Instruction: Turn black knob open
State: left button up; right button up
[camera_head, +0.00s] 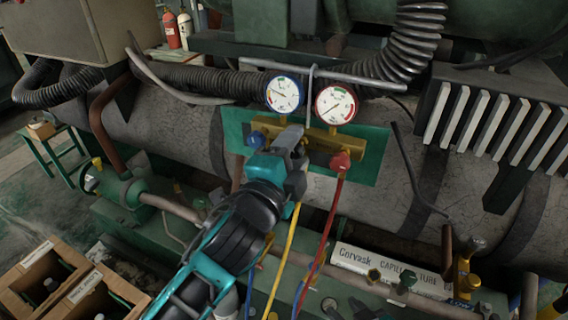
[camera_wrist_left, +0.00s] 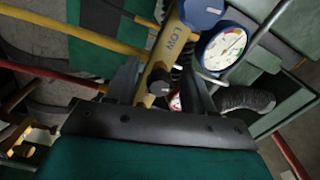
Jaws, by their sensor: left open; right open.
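The brass manifold (camera_head: 320,155) hangs on a green panel (camera_head: 375,160) below two gauges. It has a blue knob (camera_head: 257,139) at its left and a red knob (camera_head: 341,162) at its right. My left gripper (camera_head: 291,142) is in front of the manifold's middle and hides part of it. In the left wrist view, the open fingers (camera_wrist_left: 163,82) straddle the brass body marked LOW (camera_wrist_left: 172,42). A small dark round piece (camera_wrist_left: 160,88) lies between them; I cannot tell whether it is the black knob or whether the fingers touch it. My right gripper is out of view.
A blue-rimmed gauge (camera_head: 284,93) and a red-rimmed gauge (camera_head: 336,104) stand above the manifold. A yellow hose (camera_head: 285,255) and a red hose (camera_head: 331,222) hang below it. A white Corvask capillary tube box (camera_head: 390,270) lies at lower right. Wooden crates (camera_head: 45,275) stand at lower left.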

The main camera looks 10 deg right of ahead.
pick_arm(q)
jog(key=v, duration=1.2)
jog(key=shift+s+a, duration=0.2)
jog(key=shift+s, duration=0.05)
